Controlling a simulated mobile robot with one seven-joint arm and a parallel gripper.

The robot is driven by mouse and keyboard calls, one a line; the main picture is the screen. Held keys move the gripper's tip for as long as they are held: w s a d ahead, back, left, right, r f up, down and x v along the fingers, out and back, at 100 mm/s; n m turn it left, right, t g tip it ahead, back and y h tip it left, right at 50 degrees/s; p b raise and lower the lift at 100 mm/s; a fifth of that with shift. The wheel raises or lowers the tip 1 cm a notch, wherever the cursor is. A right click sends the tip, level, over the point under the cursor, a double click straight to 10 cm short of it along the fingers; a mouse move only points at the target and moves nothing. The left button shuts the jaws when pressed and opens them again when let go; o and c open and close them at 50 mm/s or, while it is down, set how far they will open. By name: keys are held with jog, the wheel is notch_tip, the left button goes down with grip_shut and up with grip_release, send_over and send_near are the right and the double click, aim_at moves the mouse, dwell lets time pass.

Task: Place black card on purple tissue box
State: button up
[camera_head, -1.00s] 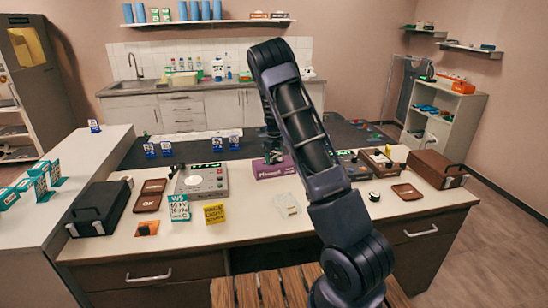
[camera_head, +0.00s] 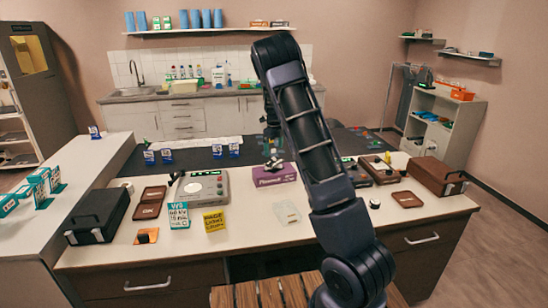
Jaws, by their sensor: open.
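The purple tissue box (camera_head: 268,178) stands on the white counter, near the back edge, just left of my arm. My gripper (camera_head: 273,160) points down right above the top of this box, partly hidden by my forearm. Its jaws are open, small and dark in the picture. A small dark shape shows at the box top by the fingertips. I cannot tell if it is the black card or part of the fingers. The black card is not clearly seen anywhere else.
On the counter are a black case (camera_head: 97,214), a grey device (camera_head: 203,187), a teal sign (camera_head: 179,215), a yellow sign (camera_head: 214,219), a clear tray (camera_head: 287,212) and a brown case (camera_head: 436,176). The counter in front of the box is mostly clear.

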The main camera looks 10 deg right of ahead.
jog(key=s+d+r+n+t+y, duration=0.1)
jog(key=s+d+r+n, duration=0.2)
jog(key=s+r+n, duration=0.65)
jog(key=s+d+r+n+t+y, duration=0.15)
jog(key=s+r+n, duration=0.25)
jog(key=s+r, duration=0.95)
jog(key=s+f+n+t+h, duration=0.2)
jog(key=s+n, duration=1.1)
jog(key=s, duration=1.5)
jog(key=shift+d+f, duration=0.3)
